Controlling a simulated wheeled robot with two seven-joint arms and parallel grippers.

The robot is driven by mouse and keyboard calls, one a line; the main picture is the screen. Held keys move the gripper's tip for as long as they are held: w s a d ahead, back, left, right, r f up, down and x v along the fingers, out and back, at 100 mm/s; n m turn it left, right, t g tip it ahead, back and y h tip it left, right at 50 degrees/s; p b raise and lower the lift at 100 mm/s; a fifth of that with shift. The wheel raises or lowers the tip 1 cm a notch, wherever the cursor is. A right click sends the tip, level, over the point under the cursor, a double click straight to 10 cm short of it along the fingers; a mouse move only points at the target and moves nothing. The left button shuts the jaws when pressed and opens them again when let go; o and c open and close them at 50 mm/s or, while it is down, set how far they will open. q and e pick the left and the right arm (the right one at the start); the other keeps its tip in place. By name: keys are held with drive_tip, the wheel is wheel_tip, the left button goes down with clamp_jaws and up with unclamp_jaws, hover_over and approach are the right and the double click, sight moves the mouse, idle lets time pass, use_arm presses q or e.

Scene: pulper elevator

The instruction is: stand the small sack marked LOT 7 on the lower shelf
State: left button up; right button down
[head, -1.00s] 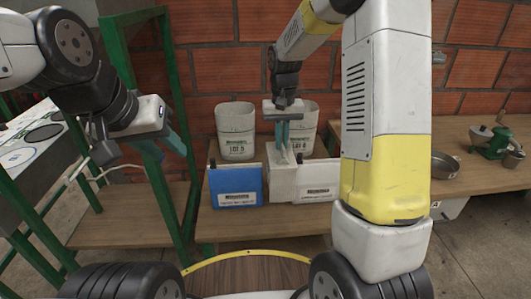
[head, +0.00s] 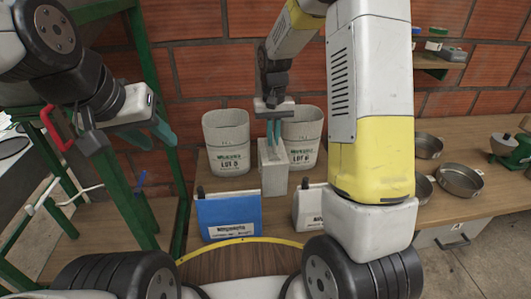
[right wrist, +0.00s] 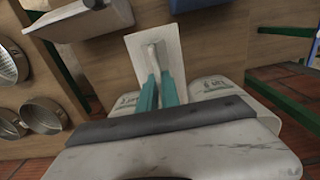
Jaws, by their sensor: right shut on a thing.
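Two pale open-topped sacks with green print stand on the wooden surface by the brick wall. The left sack (head: 227,145) and the right sack (head: 304,150) both read LOT, but their last characters are unclear. I cannot make out a LOT 7 mark. My right gripper (head: 274,140) is between the two sacks, shut on the upright grip of a pale grey block-like thing (head: 273,178). In the right wrist view the thing (right wrist: 143,50) shows a flat white top, with the teal fingers on its grip. My left gripper (head: 158,140) is open and empty at the left.
Metal pans (head: 460,180) are on the bench at right. A small wall shelf (head: 437,62) is at upper right. Green frame posts (head: 160,90) are beside my left arm.

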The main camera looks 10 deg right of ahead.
drive_tip(key=shift+f, duration=3.4)
drive_tip(key=c, duration=2)
unclamp_jaws()
drive_tip(key=shift+f, duration=0.2)
drive_tip(key=o, duration=0.4)
drive_tip(key=shift+o, duration=0.2)
drive_tip(key=shift+r, duration=0.1)
